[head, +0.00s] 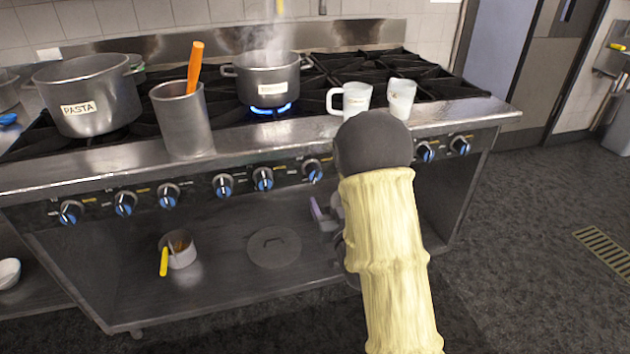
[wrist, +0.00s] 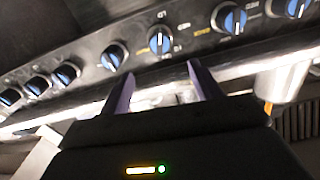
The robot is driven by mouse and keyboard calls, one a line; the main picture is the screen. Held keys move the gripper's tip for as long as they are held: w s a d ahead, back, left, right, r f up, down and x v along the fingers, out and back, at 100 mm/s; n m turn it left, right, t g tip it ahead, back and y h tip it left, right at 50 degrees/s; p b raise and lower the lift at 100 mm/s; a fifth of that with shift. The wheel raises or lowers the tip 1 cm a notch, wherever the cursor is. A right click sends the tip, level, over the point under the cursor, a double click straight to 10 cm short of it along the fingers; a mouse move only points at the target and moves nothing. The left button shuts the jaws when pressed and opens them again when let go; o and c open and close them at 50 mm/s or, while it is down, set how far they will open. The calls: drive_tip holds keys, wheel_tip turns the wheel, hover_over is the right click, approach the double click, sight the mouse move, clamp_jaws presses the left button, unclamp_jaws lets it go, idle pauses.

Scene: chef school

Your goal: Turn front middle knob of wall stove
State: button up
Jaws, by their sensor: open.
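The wall stove's front panel (head: 195,187) carries a row of blue-and-silver knobs. The front middle knob seems to be the central one (head: 262,179) of the middle group. In the wrist view, which looks upside down, a knob (wrist: 160,40) shows just beyond the gap between my fingers, apart from them. It seems to be that same middle knob. My gripper (head: 320,209) is open and empty, its purple fingers below the panel at the right in the head view. The fingers also show in the wrist view (wrist: 160,70). My arm hides part of the panel's right section.
A steaming pot (head: 268,82) sits over a lit blue flame. A metal utensil holder (head: 183,122), a PASTA pot (head: 88,100) and two white mugs (head: 352,99) stand on the stove. A small pan (head: 182,251) and a round lid (head: 274,248) lie on the lower shelf.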

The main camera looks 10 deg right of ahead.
sight(316, 177)
drive_tip(key=w, duration=0.9)
drive_tip(key=w+a, duration=0.1)
drive_tip(key=w, duration=0.3)
drive_tip(key=shift+w, duration=0.2)
drive_tip(key=c, duration=1)
